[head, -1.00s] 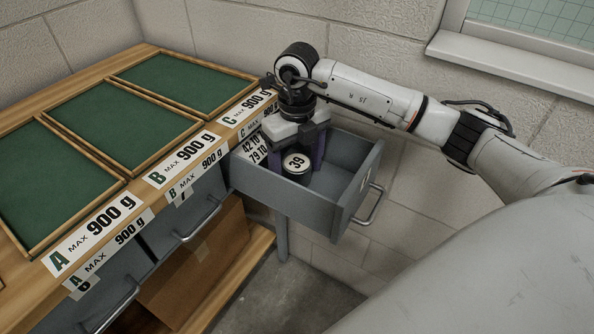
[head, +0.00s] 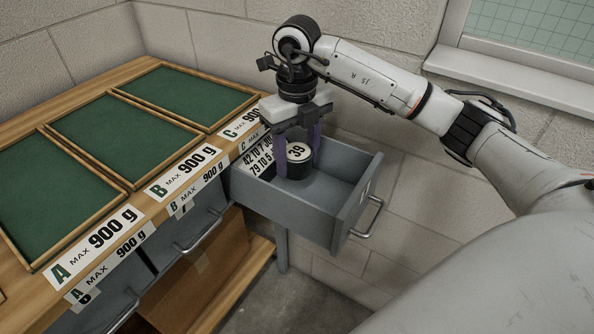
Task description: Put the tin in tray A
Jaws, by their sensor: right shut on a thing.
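The tin (head: 295,165) is a small dark cylinder with a white lid marked 39. My right gripper (head: 299,150) points down into the open drawer and is shut on the tin, with its purplish fingers on both sides. I cannot tell whether the tin is clear of the drawer floor. Tray A (head: 88,240) is the nearest green-lined wooden tray at the left, above a label reading A MAX 900 g. It is empty. My left gripper is not in view.
The open grey drawer (head: 344,212) juts out under tray C (head: 215,125), with a card of numbers (head: 258,160) inside. Tray B (head: 172,186) lies between A and C. Trays B and C are empty. Closed drawers with handles (head: 205,232) sit below. A window sill (head: 510,80) is behind my arm.

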